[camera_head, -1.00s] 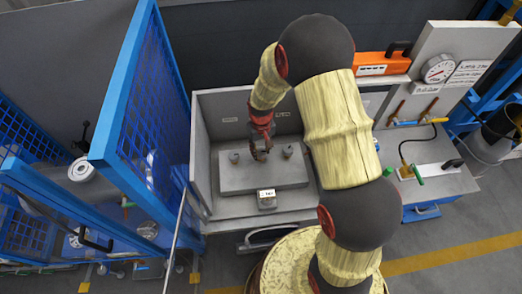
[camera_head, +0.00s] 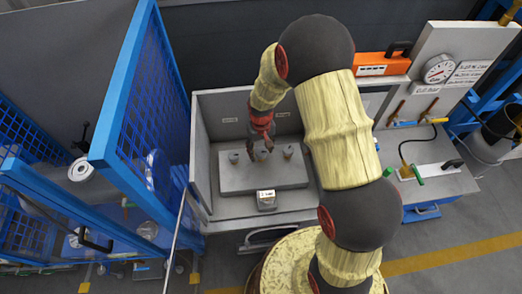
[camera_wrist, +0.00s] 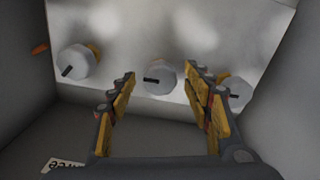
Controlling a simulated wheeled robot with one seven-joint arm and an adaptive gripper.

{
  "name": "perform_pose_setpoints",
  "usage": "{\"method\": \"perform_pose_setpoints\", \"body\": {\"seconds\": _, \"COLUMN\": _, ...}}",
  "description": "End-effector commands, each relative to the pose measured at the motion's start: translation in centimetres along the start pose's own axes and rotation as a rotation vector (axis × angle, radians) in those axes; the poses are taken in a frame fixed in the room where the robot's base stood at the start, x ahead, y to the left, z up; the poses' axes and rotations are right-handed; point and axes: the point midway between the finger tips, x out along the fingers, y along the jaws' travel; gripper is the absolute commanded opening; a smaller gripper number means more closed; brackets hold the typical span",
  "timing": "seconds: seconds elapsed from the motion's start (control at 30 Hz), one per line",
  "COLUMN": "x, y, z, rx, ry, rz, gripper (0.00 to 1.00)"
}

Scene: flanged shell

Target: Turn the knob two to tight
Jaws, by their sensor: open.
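Three round knobs stand in a row on a grey block (camera_head: 240,180) inside an open-topped grey bay. In the wrist view the middle knob (camera_wrist: 160,78) is pale with a short dark mark pointing left. A second knob (camera_wrist: 76,63) is to its left and a third (camera_wrist: 238,94) to its right, partly behind a finger. The head view also shows the left knob (camera_head: 234,157), middle knob (camera_head: 263,155) and right knob (camera_head: 288,152). My gripper (camera_wrist: 160,80) is open, its yellow-padded fingers on either side of the middle knob in the picture. Contact cannot be told. It also shows from above (camera_head: 260,145).
A small box with a white label (camera_head: 266,197) stands in front of the block. The bay's grey walls (camera_head: 200,150) rise close around it. A blue mesh cage (camera_head: 125,100) is at left; a gauge panel (camera_head: 440,70) and an orange case (camera_head: 382,65) are at right.

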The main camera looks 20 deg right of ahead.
Motion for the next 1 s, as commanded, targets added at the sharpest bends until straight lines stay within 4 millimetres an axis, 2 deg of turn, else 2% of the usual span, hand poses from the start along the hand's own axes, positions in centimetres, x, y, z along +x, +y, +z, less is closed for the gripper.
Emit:
{"method": "perform_pose_setpoints", "body": {"seconds": 0.17, "x": -0.3, "y": 0.0, "z": -0.1, "rx": 0.0, "ry": 0.001, "rz": 0.0, "gripper": 0.5}}
{"method": "perform_pose_setpoints", "body": {"seconds": 0.27, "x": -1.4, "y": 0.0, "z": -0.1, "rx": 0.0, "ry": 0.004, "rz": 0.0, "gripper": 0.5}}
{"method": "perform_pose_setpoints", "body": {"seconds": 0.7, "x": -9.7, "y": 0.0, "z": -0.1, "rx": 0.0, "ry": 0.004, "rz": 0.0, "gripper": 0.5}}
{"method": "perform_pose_setpoints", "body": {"seconds": 0.83, "x": -11.1, "y": 0.0, "z": -0.1, "rx": 0.0, "ry": 0.001, "rz": 0.0, "gripper": 0.5}}
{"method": "perform_pose_setpoints", "body": {"seconds": 1.0, "x": -12.0, "y": 0.0, "z": 0.0, "rx": 0.0, "ry": 0.0, "rz": 0.0, "gripper": 0.5}}
